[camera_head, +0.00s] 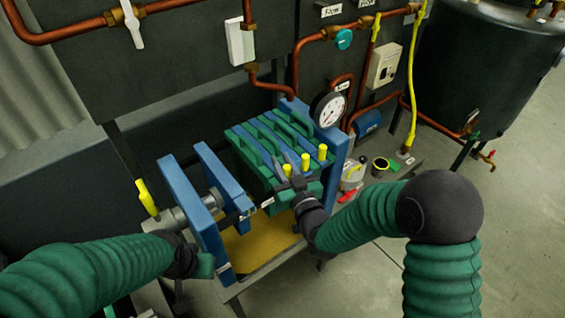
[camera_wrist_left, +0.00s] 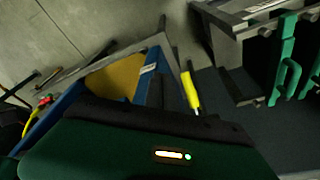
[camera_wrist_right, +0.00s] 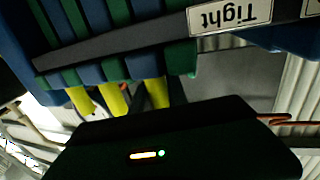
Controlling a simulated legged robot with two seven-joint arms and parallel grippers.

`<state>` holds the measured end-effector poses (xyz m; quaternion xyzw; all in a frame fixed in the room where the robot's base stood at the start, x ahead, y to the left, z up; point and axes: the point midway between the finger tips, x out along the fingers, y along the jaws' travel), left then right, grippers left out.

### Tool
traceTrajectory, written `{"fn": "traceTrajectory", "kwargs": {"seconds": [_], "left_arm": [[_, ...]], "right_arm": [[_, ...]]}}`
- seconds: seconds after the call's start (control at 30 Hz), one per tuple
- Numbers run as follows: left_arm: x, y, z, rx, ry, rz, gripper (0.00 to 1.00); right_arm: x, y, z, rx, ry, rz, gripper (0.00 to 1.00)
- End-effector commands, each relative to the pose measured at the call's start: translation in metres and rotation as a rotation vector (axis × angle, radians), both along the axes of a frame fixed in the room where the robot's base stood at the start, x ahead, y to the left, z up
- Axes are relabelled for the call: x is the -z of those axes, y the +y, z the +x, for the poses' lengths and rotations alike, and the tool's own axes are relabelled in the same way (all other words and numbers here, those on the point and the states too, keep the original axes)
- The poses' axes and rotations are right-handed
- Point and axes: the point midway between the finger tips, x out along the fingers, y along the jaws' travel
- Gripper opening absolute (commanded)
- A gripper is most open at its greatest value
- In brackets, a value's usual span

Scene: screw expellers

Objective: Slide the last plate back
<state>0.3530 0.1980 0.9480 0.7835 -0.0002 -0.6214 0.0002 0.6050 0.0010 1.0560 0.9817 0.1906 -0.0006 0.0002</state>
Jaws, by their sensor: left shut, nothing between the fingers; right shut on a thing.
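A filter press holds a packed stack of green plates (camera_head: 268,143) with blue layers between them, pushed toward the far blue end frame (camera_head: 335,160). The nearest plate (camera_head: 250,168) is at the left of the stack. My right gripper (camera_head: 291,178) is shut at the right edge of the stack, on what looks like this nearest plate; the exact grip is hidden. In the right wrist view the plates (camera_wrist_right: 85,70) show beyond a dark rail. My left gripper (camera_head: 205,266) is shut and empty, low at the press's front left, apart from the plates.
Two blue press plates (camera_head: 222,175) stand left of the stack, with a gap above a yellow-brown tray (camera_head: 255,242). Yellow spouts (camera_head: 305,161) stick out on the stack's right side. A yellow-handled lever (camera_head: 147,196) stands at left. The rail carries a "Tight" label (camera_wrist_right: 229,16).

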Motion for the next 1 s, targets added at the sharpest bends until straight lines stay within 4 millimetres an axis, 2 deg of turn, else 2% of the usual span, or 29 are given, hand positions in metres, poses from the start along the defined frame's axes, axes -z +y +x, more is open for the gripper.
{"fn": "traceTrajectory", "kwargs": {"seconds": [0.1, 0.37, 0.7, 0.73, 0.87, 1.0], "left_arm": [[0.004, 0.0, 0.0, 0.0, 0.0, 0.0, 0.0], [0.021, 0.0, 0.0, 0.0, 0.0, 0.0, 0.0], [0.02, 0.0, 0.0, 0.0, 0.0, 0.0, 0.0], [0.02, 0.0, 0.0, 0.0, 0.0, 0.0, 0.0], [0.02, 0.0, 0.0, 0.0, 0.0, 0.0, 0.0], [0.02, 0.0, 0.0, 0.0, 0.0, 0.0, 0.0]], "right_arm": [[0.002, 0.006, -0.004, -0.002, 0.0, 0.001, 0.0], [0.002, 0.043, -0.032, -0.006, -0.001, 0.001, 0.0], [0.0, 0.047, -0.035, -0.001, 0.0, 0.0, 0.0], [0.0, 0.047, -0.035, -0.001, 0.0, 0.0, 0.22], [0.0, 0.047, -0.035, 0.0, 0.0, 0.0, 0.39], [0.0, 0.046, -0.035, 0.0, 0.0, 0.0, 0.41]]}}
